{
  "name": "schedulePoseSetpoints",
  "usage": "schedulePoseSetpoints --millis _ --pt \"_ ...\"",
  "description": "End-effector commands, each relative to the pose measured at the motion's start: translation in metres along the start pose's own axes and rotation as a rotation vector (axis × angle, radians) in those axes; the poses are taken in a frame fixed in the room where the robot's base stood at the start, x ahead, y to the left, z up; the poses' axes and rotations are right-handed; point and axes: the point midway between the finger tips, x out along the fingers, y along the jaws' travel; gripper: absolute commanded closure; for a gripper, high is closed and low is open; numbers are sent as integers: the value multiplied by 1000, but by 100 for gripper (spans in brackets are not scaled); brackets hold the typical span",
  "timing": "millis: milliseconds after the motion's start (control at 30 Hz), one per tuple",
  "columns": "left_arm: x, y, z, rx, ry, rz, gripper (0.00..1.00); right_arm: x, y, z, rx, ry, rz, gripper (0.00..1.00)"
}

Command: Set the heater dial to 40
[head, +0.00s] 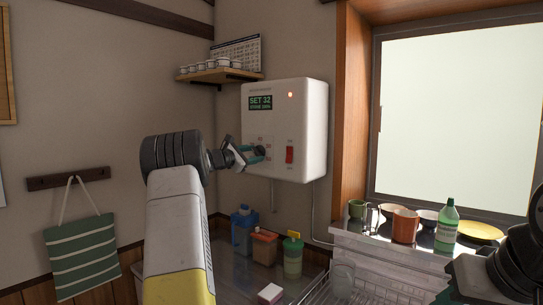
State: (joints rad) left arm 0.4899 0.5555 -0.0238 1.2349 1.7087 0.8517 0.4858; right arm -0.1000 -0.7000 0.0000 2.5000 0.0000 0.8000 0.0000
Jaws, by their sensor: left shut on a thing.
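The white heater (307,140) hangs on the wall near the corner. Its green display (260,102) reads SET 32, with a smaller line under it that is hard to read. My left gripper (257,152) reaches in from the left and is shut on the dial (262,150) at the lower left of the heater's front. The fingers hide much of the dial, so its pointer cannot be made out.
A red switch (289,155) is right of the dial, below a lit orange lamp (290,95). A shelf (219,76) with small cups is above left. Bottles and boxes stand below the heater. Mugs and a green bottle (447,225) line the window sill.

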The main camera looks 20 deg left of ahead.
Motion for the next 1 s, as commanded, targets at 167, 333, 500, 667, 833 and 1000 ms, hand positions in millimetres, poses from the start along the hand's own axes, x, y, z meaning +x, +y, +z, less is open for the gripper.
schedulePoseSetpoints --millis 167,333,500,667,833,1000 --pt "-1 1 -1 153 2 0 95 0 0 0 0 0 0 64" --pt "0 2 -1 315 1 -1 95 0 0 0 0 0 0 64" --pt "-1 2 -1 474 2 -1 95 0 0 0 0 0 0 64" --pt "0 3 -1 610 2 -1 95 0 0 0 0 0 0 64" --pt "0 3 0 728 2 -2 95 0 0 0 0 0 0 64" --pt "-1 3 0 812 2 -3 95 0 0 0 0 0 0 64"
